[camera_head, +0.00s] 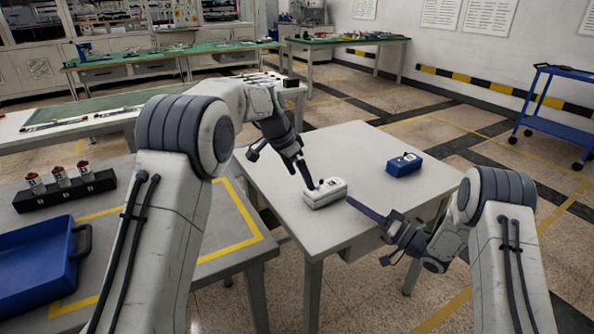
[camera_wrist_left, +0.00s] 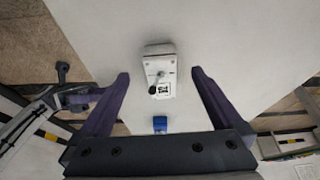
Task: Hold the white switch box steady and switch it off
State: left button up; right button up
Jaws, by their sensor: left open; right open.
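The white switch box (camera_head: 326,195) stands on the pale table near its front edge. In the left wrist view the box (camera_wrist_left: 151,50) shows a small dark-tipped lever and a black-and-white mark on its top. My left gripper (camera_head: 306,176) is just above and beside the box's left end. In its wrist view the open fingers (camera_wrist_left: 160,76) appear on either side of the box, with gaps to both. My right gripper (camera_head: 362,207) points at the box's right end from the lower right, close to it; whether it touches is unclear. I cannot tell the lever's setting.
A blue box (camera_head: 404,164) stands farther back on the same table (camera_head: 375,143). On the left table are a blue tray (camera_head: 40,262) and a black rack (camera_head: 64,192) with several red-capped items. The tabletop between the two boxes is clear.

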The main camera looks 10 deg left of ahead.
aim_at(308, 194)
pick_arm(q)
jog(key=x, duration=0.8)
jog(key=shift+f, duration=0.25)
